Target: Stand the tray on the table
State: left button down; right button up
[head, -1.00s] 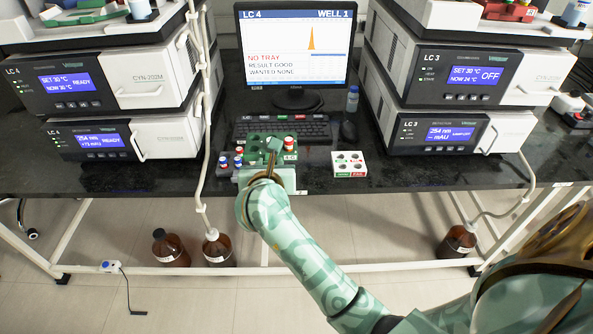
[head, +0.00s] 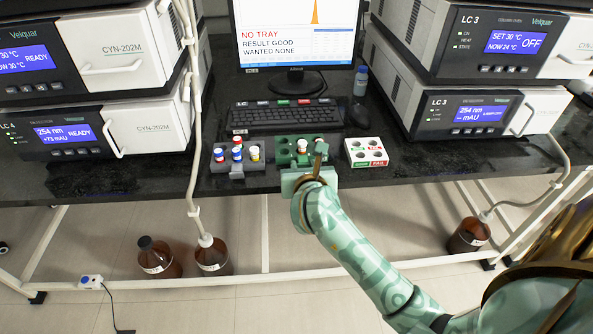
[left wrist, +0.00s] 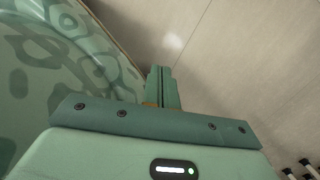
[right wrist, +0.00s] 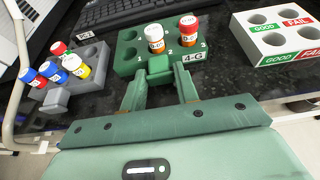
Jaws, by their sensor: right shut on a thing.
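The green tray (head: 284,148), labelled 4-G, is near the table's front edge; it also shows in the right wrist view (right wrist: 127,58). It looks level. It holds an orange-and-white vial (right wrist: 154,38) and a red-capped vial (right wrist: 188,31); other wells are empty. My right gripper (right wrist: 160,74) is shut on the tray's front grip block. I cannot tell whether the tray's underside touches the black table (head: 100,178). My left gripper (left wrist: 163,85) is shut and empty over the floor, and is out of the head view.
A grey rack (head: 236,168) with several capped vials stands close left of the tray. A white GOOD/FAIL block (head: 366,152) stands close right. The keyboard (head: 284,116) lies behind; the monitor (head: 296,50) reads NO TRAY. Instrument stacks flank both sides.

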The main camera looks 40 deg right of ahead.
jog(key=shift+s+d+r, duration=0.15)
jog(key=shift+d, duration=0.3)
jog(key=shift+f, duration=0.25)
jog(key=o, duration=0.9)
jog(key=shift+a, duration=0.25)
pick_arm(q)
jog(key=shift+d+r, duration=0.15)
jog(key=shift+d, duration=0.8)
pick_arm(e)
jog(key=shift+o, duration=0.4)
jog(key=shift+d, duration=0.1)
jog(key=shift+r, duration=0.2)
pick_arm(q)
jog(key=shift+w+a+r+p, duration=0.1)
jog(key=shift+w+r+p, duration=0.2)
jog(key=shift+r+p, duration=0.35)
jog(key=shift+w+a+r+p, duration=0.1)
jog(key=shift+w+r+p, duration=0.15)
jog(key=shift+r+p, duration=0.35)
jog(key=shift+w+a+r+p, duration=0.1)
jog(key=shift+w+r+p, duration=0.2)
jog(key=shift+r+p, duration=0.35)
pick_arm(e)
jog(key=v, duration=1.2)
